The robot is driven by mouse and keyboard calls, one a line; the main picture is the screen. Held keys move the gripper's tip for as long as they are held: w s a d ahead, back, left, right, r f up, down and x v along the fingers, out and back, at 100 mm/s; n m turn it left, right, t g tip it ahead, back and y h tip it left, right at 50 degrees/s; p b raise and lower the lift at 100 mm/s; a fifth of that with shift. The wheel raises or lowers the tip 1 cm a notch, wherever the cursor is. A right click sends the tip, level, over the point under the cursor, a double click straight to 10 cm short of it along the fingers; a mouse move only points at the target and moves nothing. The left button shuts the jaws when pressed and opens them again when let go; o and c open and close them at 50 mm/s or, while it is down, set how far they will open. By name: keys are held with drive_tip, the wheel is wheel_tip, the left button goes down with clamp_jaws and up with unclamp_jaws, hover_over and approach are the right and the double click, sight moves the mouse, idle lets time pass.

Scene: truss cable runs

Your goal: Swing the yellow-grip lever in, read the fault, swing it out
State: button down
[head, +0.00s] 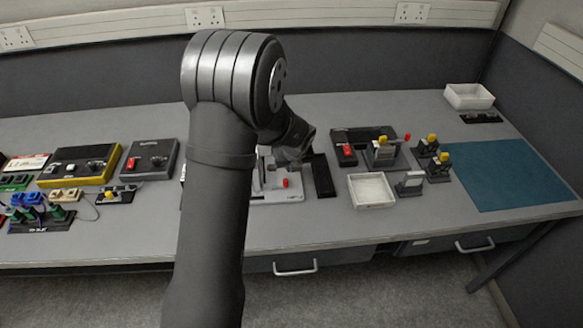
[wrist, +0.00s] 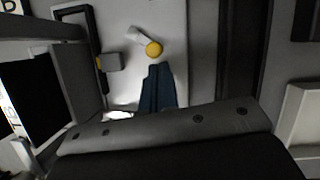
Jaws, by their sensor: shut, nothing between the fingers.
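The yellow-grip lever (wrist: 153,49) shows in the wrist view as a round yellow knob on a short pale arm that runs up and left. It stands in front of a pale panel (wrist: 188,40). My gripper (wrist: 160,68) is shut and empty, its dark blue fingers just below the knob in the picture. I cannot tell whether they touch it. A grey block (wrist: 113,62) with a small yellow mark is left of the knob. A dark screen-like face (wrist: 30,80) is at the left; no fault text is readable. In the head view my arm hides the lever.
In the head view a pale base (head: 280,196) with a red part lies beneath my wrist. To its right are a white tray (head: 372,190), several yellow-topped fixtures (head: 384,152) and a blue mat (head: 512,175). A yellow-edged box (head: 84,166) stands at the left.

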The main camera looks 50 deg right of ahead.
drive_tip(key=shift+s+d+n+y, duration=0.15)
drive_tip(key=shift+d+n+y, duration=0.5)
drive_tip(key=shift+n, duration=0.75)
drive_tip(key=shift+d+n+t, duration=0.3)
drive_tip(key=shift+d+n, duration=0.1)
drive_tip(key=shift+n, duration=0.1)
drive_tip(key=shift+d+n+y, duration=0.35)
drive_tip(key=shift+d+n, duration=0.2)
drive_tip(key=shift+n, duration=0.45)
drive_tip(key=shift+w+d+n, duration=0.2)
drive_tip(key=shift+n, duration=0.3)
drive_tip(key=shift+a, duration=0.15)
